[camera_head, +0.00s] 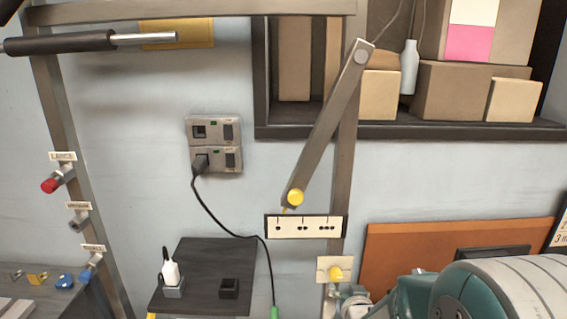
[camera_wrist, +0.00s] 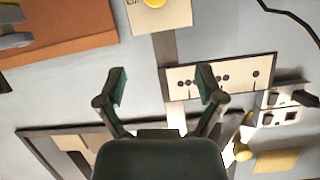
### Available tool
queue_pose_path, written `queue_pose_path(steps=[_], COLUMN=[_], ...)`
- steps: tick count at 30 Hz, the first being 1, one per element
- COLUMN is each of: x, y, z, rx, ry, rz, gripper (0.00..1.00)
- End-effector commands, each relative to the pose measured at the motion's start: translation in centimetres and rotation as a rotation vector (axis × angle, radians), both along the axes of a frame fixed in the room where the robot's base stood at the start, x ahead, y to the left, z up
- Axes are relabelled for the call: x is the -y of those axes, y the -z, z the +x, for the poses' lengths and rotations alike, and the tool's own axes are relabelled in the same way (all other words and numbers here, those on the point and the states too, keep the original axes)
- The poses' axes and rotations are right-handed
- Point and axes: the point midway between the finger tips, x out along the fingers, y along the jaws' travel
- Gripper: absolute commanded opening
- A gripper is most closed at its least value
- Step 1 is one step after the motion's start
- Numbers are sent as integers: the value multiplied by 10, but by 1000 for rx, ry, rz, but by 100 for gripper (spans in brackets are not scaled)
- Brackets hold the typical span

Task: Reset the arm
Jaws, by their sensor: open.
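A grey lever arm (camera_head: 328,125) hangs tilted from a pivot at its upper right. A yellow knob (camera_head: 295,198) is at its lower end, and a small yellow tip there points near the one-dot mark at the left of a dotted panel (camera_head: 318,235). In the wrist view, which looks turned over, the dotted panel (camera_wrist: 236,70) lies just beyond my gripper (camera_wrist: 160,84), and the lever's yellow knob (camera_wrist: 243,152) is at the lower right. My gripper is open, its fingers apart with nothing between them. My arm fills the lower right of the head view.
A plate with a yellow button (camera_head: 336,273) sits below the panel, close to my arm. A dark shelf (camera_head: 400,130) with boxes is at upper right. A socket (camera_head: 214,145) with a plugged cable is on the left wall. A dark table (camera_head: 205,265) stands below it.

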Motion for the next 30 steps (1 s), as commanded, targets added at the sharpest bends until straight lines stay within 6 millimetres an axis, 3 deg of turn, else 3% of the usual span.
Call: queue_pose_path(steps=[1, 8, 18, 24, 30], x=[0, 0, 0, 1, 1], y=[-14, -52, -98, -115, -119], z=[-6, -49, -149, -218, -257], rx=[-25, -204, -466, -616, -699], ry=[-3, -19, -54, -78, -91], rz=[-5, -37, -79, -98, -106], gripper=[87, 87, 87, 87, 87])
